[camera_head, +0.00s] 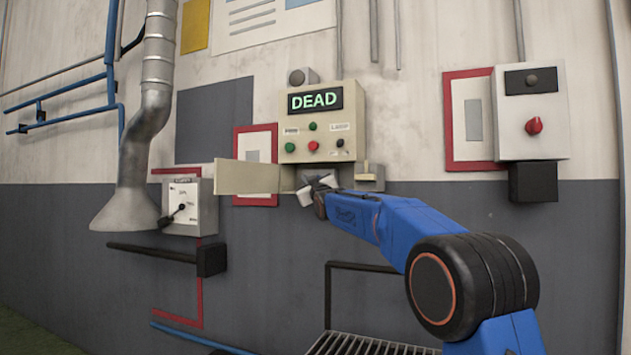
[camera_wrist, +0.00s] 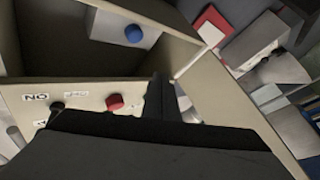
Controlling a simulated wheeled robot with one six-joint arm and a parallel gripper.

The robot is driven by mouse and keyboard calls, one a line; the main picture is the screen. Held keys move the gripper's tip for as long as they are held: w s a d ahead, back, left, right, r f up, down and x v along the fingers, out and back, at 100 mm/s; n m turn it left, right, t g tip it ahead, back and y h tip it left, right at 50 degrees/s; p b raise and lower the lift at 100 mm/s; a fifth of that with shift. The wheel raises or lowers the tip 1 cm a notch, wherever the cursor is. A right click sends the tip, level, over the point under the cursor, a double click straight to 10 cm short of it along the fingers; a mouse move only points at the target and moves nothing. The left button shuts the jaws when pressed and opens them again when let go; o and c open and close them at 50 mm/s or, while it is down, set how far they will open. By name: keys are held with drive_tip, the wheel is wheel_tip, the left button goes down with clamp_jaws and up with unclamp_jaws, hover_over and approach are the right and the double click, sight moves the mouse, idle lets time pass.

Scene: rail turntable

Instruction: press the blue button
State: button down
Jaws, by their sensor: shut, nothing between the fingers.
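The blue button (camera_wrist: 134,33) shows in the wrist view as a round cap on a light grey plate (camera_wrist: 110,26), inside an open beige compartment. It is not visible in the head view, where my arm and gripper cover part of that area. My gripper (camera_head: 318,187) is at the low opening under the beige panel, right of its swung-open door (camera_head: 247,178). In the wrist view my gripper (camera_wrist: 158,98) is a dark shape low in the picture, with its tip below and right of the blue button, apart from it in the picture. It is shut and empty.
The beige panel (camera_head: 348,100) has a lit "DEAD" display and several small buttons. A red button (camera_wrist: 115,102) and a black knob (camera_wrist: 57,107) lie near my gripper in the wrist view. A lever box (camera_head: 188,208) stands left; a red-knob box (camera_head: 532,143) hangs right.

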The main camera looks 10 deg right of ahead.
drive_tip(key=w+d, duration=0.4)
drive_tip(key=w, duration=0.1)
drive_tip(key=shift+w, duration=0.25)
idle(2.1)
drive_tip(key=shift+w+d, duration=0.25)
drive_tip(key=shift+w, duration=0.05)
drive_tip(key=shift+w+d, duration=0.25)
drive_tip(key=shift+w, duration=0.1)
idle(0.8)
drive_tip(key=shift+s+a, duration=0.1)
drive_tip(key=shift+s, duration=0.05)
idle(0.3)
drive_tip(key=shift+s+a, duration=0.4)
drive_tip(key=shift+s, duration=0.15)
drive_tip(key=shift+s+a, duration=0.75)
drive_tip(key=shift+s, duration=0.25)
drive_tip(key=shift+s+a, duration=0.7)
drive_tip(key=shift+s, duration=0.3)
